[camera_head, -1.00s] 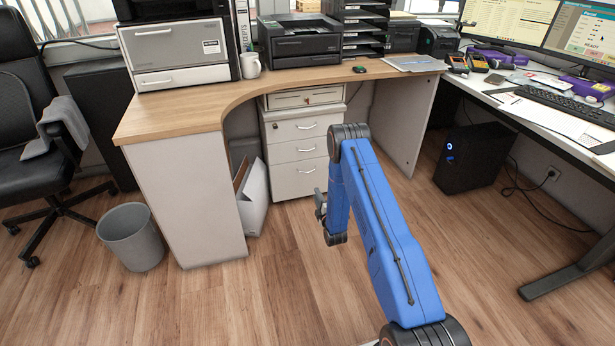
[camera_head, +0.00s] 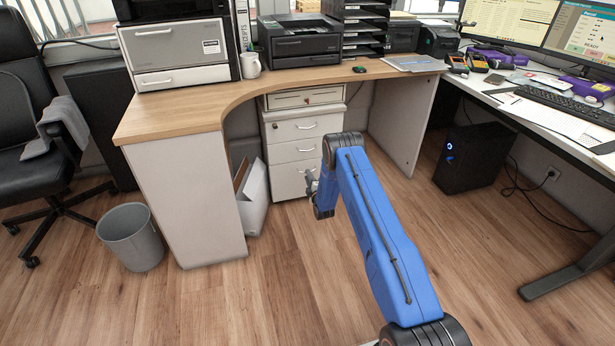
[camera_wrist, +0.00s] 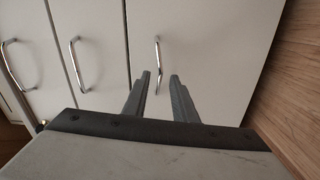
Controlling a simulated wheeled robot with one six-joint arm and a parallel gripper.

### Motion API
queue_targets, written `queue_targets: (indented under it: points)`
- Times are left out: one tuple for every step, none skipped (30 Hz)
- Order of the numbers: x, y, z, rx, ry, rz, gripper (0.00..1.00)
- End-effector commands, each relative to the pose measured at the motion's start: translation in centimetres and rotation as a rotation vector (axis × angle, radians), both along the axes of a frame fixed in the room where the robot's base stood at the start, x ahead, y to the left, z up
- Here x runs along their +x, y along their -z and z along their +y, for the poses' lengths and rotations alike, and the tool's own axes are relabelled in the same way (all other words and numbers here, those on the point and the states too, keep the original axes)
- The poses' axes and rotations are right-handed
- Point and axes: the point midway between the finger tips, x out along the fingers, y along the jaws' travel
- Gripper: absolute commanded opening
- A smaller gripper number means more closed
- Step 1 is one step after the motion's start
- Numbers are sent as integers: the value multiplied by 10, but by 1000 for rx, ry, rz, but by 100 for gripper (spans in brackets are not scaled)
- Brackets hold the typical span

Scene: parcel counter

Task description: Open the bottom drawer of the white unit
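The white unit (camera_head: 270,134) stands under the curved desk, its drawers closed, each with a metal bar handle. The bottom drawer (camera_head: 290,183) is just above the floor; in the wrist view the picture is turned sideways and this drawer (camera_wrist: 215,55) is the rightmost front, beside the floor. Its handle (camera_wrist: 157,60) appears in line with the gap between my fingertips. My gripper (camera_wrist: 160,76) is open with two grey fingers, close to the drawer front. I cannot tell whether the fingers reach around the handle. In the head view my gripper (camera_head: 312,182) is partly hidden behind my blue arm.
The desk's white side panel (camera_head: 188,200) is left of the unit, with a white file holder (camera_head: 253,197) between. A grey bin (camera_head: 131,238) stands at the left. A black computer (camera_head: 474,160) is on the floor at the right. The wooden floor before the unit is clear.

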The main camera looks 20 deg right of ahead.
Motion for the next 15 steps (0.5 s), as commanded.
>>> queue_targets:
  points:
    - [6,0,0,0,0,-1,25]
    - [8,0,0,0,0,-1,25]
    - [11,0,0,0,0,-1,25]
    - [13,0,0,0,0,-1,25]
    - [15,0,0,0,0,-1,25]
    - [16,0,0,0,0,0,25]
    - [17,0,0,0,0,0,25]
    - [18,0,0,0,0,1,25]
    - [18,0,0,0,0,1,25]
    - [18,0,0,0,0,1,25]
    - [18,0,0,0,0,1,25]
    - [18,0,0,0,0,1,25]
    - [18,0,0,0,0,1,25]
    - [18,0,0,0,0,1,25]
    - [18,0,0,0,0,1,25]
